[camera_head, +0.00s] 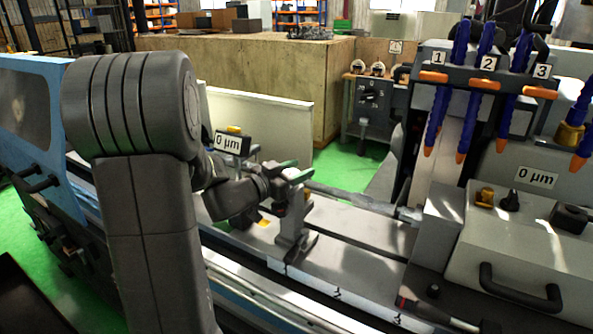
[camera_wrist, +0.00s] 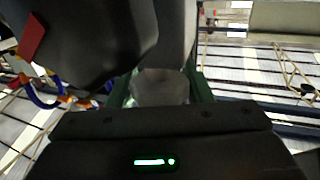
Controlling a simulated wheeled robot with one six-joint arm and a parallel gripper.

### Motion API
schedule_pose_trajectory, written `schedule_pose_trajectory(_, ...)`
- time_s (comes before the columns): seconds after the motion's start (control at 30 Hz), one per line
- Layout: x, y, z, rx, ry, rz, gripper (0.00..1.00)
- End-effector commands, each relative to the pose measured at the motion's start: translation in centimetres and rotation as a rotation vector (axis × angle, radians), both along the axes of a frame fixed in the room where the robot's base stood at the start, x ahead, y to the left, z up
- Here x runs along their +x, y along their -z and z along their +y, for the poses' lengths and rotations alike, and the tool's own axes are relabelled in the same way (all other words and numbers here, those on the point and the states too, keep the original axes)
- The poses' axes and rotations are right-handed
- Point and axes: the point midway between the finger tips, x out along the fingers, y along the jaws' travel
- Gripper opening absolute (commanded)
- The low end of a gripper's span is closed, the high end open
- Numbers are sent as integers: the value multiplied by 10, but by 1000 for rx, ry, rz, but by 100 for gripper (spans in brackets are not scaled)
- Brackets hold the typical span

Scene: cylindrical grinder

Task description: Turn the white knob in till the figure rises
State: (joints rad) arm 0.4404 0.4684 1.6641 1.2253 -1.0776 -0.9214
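My gripper (camera_head: 294,171) is at the steady rest (camera_head: 292,222) in the middle of the machine bed, its green fingertips apart. In the wrist view my gripper (camera_wrist: 162,90) has one green finger on each side of a pale grey-white rounded piece (camera_wrist: 160,86), which looks like the white knob. A display by the steady rest (camera_head: 232,143) reads 0 µm, and a display on the right housing (camera_head: 535,178) also reads 0 µm.
A long thin workpiece (camera_head: 350,198) runs right from the steady rest. Blue coolant hoses (camera_head: 480,90) with orange tips hang at the upper right. A black handle (camera_head: 520,290) stands out at the lower right. A blue cover (camera_head: 35,110) is at the left.

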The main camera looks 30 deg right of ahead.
Motion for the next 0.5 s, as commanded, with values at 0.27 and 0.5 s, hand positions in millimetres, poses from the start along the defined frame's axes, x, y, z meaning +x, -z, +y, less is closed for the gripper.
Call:
schedule_pose_trajectory(0.27, 0, 0, 0, 0, 3, 0, 18)
schedule_pose_trajectory(0.5, 0, -2, 0, 1, 69, -1, 18)
